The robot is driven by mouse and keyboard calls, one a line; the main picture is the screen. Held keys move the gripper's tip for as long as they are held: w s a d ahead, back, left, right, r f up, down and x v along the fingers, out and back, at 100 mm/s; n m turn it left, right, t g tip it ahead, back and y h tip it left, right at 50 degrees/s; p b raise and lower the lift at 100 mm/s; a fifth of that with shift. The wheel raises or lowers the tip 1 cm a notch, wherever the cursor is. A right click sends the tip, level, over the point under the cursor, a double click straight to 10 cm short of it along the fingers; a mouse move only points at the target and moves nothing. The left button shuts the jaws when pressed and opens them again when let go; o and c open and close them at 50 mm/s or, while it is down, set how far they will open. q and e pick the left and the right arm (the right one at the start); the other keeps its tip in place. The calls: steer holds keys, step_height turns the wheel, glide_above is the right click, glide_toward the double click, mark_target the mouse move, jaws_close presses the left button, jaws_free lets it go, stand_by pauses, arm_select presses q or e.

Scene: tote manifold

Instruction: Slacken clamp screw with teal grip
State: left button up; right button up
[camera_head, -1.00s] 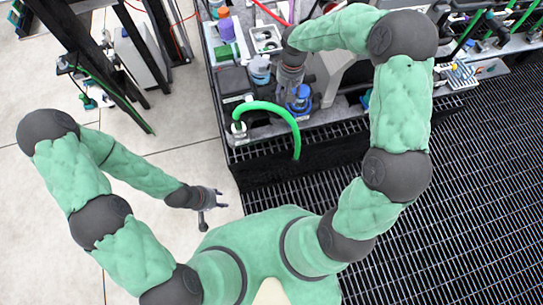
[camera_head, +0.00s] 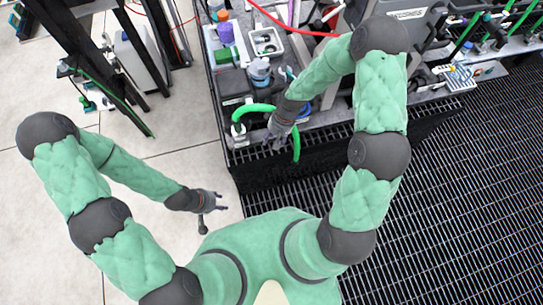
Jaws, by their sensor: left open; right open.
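I cannot make out the clamp screw with the teal grip for certain. A small teal-blue piece (camera_head: 290,73) shows on the bench beside my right forearm, too small to identify. My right gripper (camera_head: 272,141) is open and empty, pointing down at the bench's front edge beside a bright green hose (camera_head: 258,107). I cannot tell whether it touches the hose. My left gripper (camera_head: 218,200) is open and empty over the floor, left of the bench and apart from everything.
A blue part (camera_head: 302,108) is partly hidden by my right arm. A black frame (camera_head: 105,60) stands at left. Pale floor (camera_head: 170,235) is clear.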

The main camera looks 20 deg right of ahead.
steer(key=s+a+f+m, duration=0.1)
steer(key=s+a+f, duration=0.1)
steer(key=s+f, duration=0.2)
steer(key=shift+s+a+y, duration=0.2)
steer(key=shift+s+y, duration=0.1)
steer(key=shift+s, duration=0.15)
